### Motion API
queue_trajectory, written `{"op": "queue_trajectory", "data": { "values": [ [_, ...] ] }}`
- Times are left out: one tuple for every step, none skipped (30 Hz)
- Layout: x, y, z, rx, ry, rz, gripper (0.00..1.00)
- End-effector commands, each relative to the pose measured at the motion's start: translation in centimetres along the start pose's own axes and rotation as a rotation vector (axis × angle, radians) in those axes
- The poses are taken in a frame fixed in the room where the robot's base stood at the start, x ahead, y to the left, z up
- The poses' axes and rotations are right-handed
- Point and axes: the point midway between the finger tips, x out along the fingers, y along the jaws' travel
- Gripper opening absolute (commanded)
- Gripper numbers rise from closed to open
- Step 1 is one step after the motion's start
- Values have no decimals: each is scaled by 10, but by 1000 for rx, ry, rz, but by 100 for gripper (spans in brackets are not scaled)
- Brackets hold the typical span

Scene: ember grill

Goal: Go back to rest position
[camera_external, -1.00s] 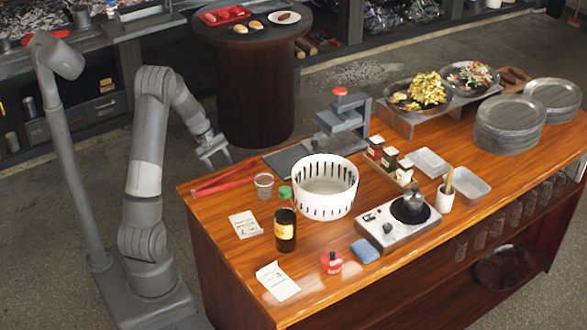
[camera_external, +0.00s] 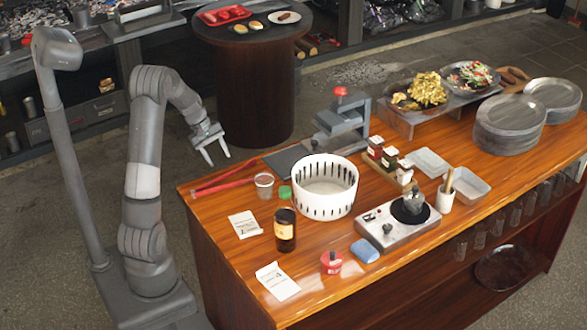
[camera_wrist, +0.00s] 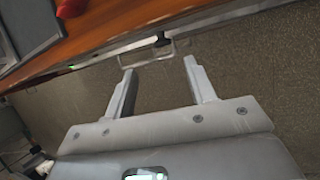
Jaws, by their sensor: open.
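My gripper (camera_external: 210,155) is open and empty. In the external view it hangs in the air just left of the wooden counter's (camera_external: 215,215) back left corner, with its fingers pointing down. In the wrist view my gripper (camera_wrist: 158,90) shows two separated fingers with nothing between them. Beyond them lie grey floor and the counter edge (camera_wrist: 130,35). My arm stands raised, with its elbow high above the base.
Red tongs (camera_external: 222,180) lie near the counter's left edge, close to my gripper. A white slotted basket (camera_external: 325,190), a dark bottle (camera_external: 285,228) and a press (camera_external: 342,120) stand farther in. A round table (camera_external: 255,90) stands behind.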

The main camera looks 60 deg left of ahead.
Motion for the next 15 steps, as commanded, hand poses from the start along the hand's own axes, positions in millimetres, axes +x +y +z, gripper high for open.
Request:
{"op": "queue_trajectory", "data": {
  "values": [
    [-4, 5, 11, 32, 7, -4, 51],
    [-6, 7, 18, 52, 11, -7, 51],
    [-8, 11, 28, 85, 18, -13, 51],
    [-11, 14, 37, 112, 25, -18, 51],
    [-14, 16, 46, 140, 31, -23, 51],
    [-17, 19, 59, 179, 40, -31, 51],
    [-19, 21, 68, 209, 47, -35, 51],
    [-22, 22, 77, 238, 54, -40, 51],
    [-24, 24, 89, 276, 63, -47, 51],
    [-27, 26, 98, 305, 70, -52, 51],
    [-29, 26, 107, 333, 77, -56, 51],
    [-32, 27, 118, 372, 87, -62, 51],
    [-34, 28, 127, 400, 94, -66, 51],
    [-35, 28, 136, 430, 100, -71, 51],
    [-38, 28, 147, 468, 110, -77, 51]
  ]
}}
